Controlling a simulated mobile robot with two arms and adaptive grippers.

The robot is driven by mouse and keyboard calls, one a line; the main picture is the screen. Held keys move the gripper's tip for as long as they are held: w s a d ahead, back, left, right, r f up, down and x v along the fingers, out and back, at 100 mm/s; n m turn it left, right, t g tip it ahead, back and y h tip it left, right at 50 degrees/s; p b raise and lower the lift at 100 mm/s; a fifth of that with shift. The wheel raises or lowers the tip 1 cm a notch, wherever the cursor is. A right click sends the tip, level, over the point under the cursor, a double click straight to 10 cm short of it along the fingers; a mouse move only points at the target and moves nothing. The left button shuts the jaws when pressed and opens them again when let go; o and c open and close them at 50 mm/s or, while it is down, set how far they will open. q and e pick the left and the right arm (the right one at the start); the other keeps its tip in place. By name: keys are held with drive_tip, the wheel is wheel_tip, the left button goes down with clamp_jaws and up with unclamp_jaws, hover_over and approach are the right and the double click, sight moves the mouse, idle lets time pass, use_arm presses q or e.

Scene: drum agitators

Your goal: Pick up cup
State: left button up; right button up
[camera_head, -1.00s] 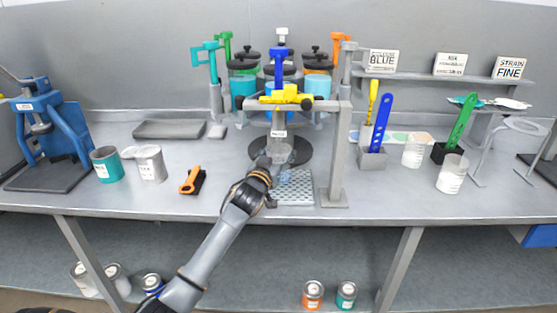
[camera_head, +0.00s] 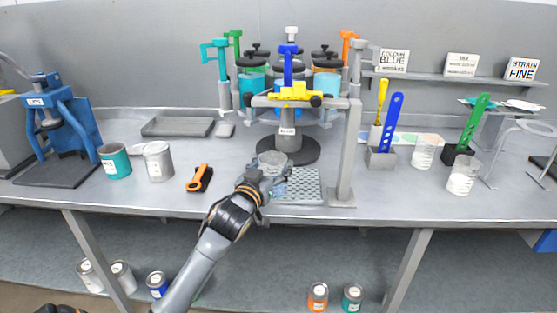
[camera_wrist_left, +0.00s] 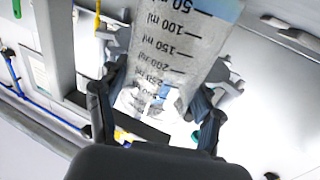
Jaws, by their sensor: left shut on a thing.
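The cup (camera_head: 272,161) is clear, with ml marks. It is at the tip of my left gripper (camera_head: 262,183), in front of the dark round base of the central stand. In the left wrist view the cup (camera_wrist_left: 175,45) fills the top middle, and its markings read upside down. The fingers of my left gripper (camera_wrist_left: 155,112) are on both sides of it and shut on it. I cannot tell how far its bottom is above the bench. My right gripper is not in view.
A stand with a yellow crossbar (camera_head: 294,92) rises just behind the cup, and its grey post (camera_head: 346,160) is to the right. A perforated plate (camera_head: 300,187) lies beside the gripper. Clear cups (camera_head: 462,176) stand at the right.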

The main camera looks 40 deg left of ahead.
use_arm(q)
drive_tip(key=shift+b+v, duration=0.45)
drive_tip(key=shift+v, duration=3.35)
drive_tip(key=s+d+f+m+h, duration=0.1)
drive_tip(key=s+d+f+h, duration=0.2)
drive_tip(key=d, duration=0.7)
drive_tip(key=s+d+f+m+h, duration=0.1)
drive_tip(key=s+d+f+m, duration=0.15)
drive_tip(key=d+f, duration=0.45)
drive_tip(key=s+d, duration=0.2)
drive_tip(key=s, duration=0.7)
drive_tip(key=shift+d+f+n, duration=0.4)
drive_tip(key=shift+f+n, duration=0.05)
drive_tip(key=shift+s, duration=0.1)
